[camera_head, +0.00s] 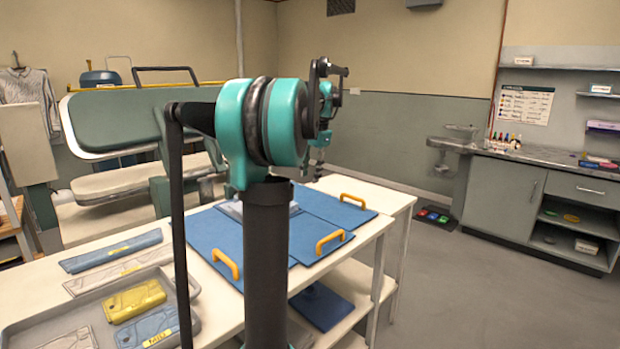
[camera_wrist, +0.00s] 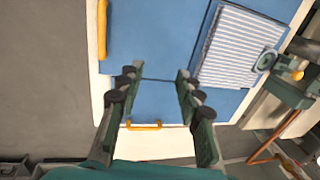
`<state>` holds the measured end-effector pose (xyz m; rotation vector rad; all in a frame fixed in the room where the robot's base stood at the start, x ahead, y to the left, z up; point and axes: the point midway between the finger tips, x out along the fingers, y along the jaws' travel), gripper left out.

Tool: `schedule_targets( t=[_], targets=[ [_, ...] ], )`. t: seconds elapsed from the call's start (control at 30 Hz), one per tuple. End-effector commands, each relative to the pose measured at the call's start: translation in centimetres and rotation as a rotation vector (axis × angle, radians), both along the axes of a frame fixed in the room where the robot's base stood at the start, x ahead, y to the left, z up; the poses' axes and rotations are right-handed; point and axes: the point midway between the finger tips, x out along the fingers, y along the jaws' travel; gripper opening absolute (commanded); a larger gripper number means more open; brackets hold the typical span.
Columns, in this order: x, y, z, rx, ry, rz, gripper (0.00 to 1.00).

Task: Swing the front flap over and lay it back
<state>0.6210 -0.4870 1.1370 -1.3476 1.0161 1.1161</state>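A blue hinged folding board (camera_head: 215,228) lies flat on the white table, with yellow handles (camera_head: 226,263) on its panels. A folded pale striped garment (camera_wrist: 240,48) lies on the board in the wrist view. In the head view my arm hides most of it. My gripper (camera_wrist: 157,76) is open and empty over the board, with its fingers apart across a panel seam. A yellow handle (camera_wrist: 144,126) at the edge of the lower blue panel shows between the fingers. Another handle (camera_wrist: 102,30) is at the upper left. I cannot tell which panel is the front flap.
A grey tray (camera_head: 190,290) with yellow and blue folded items stands at the table's near left. Blue and pale strips lie beside it. A lower shelf (camera_head: 345,285) holds another blue panel. A grey cabinet (camera_head: 505,195) stands at right; the floor between is open.

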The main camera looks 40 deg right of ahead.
Motion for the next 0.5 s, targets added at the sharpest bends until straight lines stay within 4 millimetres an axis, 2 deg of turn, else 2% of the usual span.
schedule_targets(
  t=[0.2,0.5],
  targets=[
    [0.4,0.0,-1.7,0.000,0.000,-0.001,0.36],
    [0.4,0.0,-1.9,0.000,0.000,-0.001,0.36]
  ],
)
